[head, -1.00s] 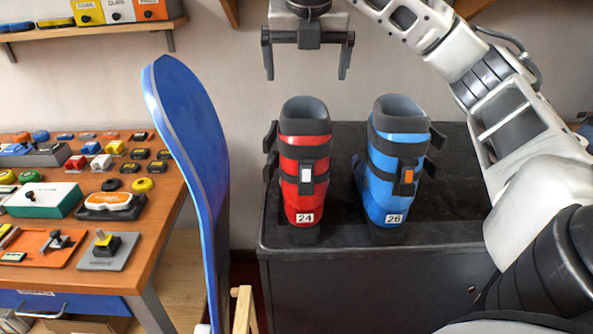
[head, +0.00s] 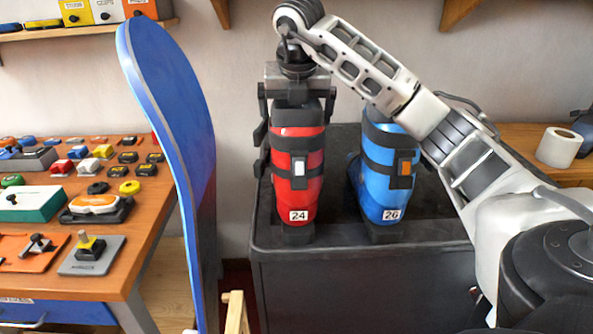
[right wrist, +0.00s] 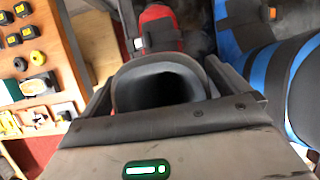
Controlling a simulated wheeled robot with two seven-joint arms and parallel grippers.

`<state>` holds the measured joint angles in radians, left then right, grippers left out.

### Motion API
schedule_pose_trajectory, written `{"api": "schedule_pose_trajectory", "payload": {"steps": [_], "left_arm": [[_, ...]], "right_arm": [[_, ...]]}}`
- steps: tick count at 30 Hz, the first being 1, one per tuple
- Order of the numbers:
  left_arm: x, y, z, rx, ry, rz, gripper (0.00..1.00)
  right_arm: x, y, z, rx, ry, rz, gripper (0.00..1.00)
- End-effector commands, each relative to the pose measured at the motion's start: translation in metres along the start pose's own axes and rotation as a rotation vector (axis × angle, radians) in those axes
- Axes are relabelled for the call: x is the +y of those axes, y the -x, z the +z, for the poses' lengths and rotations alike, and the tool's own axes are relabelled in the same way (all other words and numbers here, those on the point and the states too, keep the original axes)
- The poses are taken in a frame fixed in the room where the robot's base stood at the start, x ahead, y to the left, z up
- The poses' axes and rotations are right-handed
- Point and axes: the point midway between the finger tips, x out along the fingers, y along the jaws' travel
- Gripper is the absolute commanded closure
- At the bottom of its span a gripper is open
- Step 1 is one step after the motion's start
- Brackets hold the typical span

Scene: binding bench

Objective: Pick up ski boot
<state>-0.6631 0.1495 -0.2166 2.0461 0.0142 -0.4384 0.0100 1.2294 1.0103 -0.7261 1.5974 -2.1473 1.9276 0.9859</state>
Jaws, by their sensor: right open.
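A red ski boot (head: 297,180) marked 24 stands upright on the black bench top. A blue ski boot (head: 381,180) marked 26 stands to its right, partly hidden behind my right arm. My right gripper (head: 297,108) is open over the top of the red boot, one finger on each side of its cuff. In the right wrist view, the boot's dark cuff opening (right wrist: 160,85) lies between the open fingers (right wrist: 182,95); whether they touch it I cannot tell. My left gripper is not in view.
A blue snowboard (head: 175,150) stands upright left of the boots. An orange workbench (head: 150,260) with many small parts is further left. The black bench (head: 360,290) carries the boots. A white paper roll (head: 558,147) sits at the right.

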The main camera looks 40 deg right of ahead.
Motion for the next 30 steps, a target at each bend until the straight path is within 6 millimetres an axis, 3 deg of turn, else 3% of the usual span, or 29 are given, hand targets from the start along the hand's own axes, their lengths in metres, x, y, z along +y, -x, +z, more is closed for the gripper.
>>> {"api": "schedule_pose_trajectory", "payload": {"steps": [5, 9, 10, 22, 30], "left_arm": [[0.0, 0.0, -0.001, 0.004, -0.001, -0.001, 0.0], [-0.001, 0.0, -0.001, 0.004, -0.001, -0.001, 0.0], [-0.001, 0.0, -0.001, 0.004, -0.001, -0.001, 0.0], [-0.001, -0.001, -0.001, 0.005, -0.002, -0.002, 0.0], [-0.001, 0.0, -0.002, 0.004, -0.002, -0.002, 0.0]], "right_arm": [[0.0, 0.0, 0.0, 0.0, 0.0, 0.0, 0.0], [0.0, 0.0, 0.0, 0.0, 0.0, 0.0, 0.39], [0.0, 0.0, 0.0, 0.0, 0.0, 0.0, 0.45], [0.0, 0.007, 0.004, -0.006, -0.003, 0.005, 0.45], [0.001, 0.029, 0.012, -0.007, -0.002, 0.007, 0.45]]}}
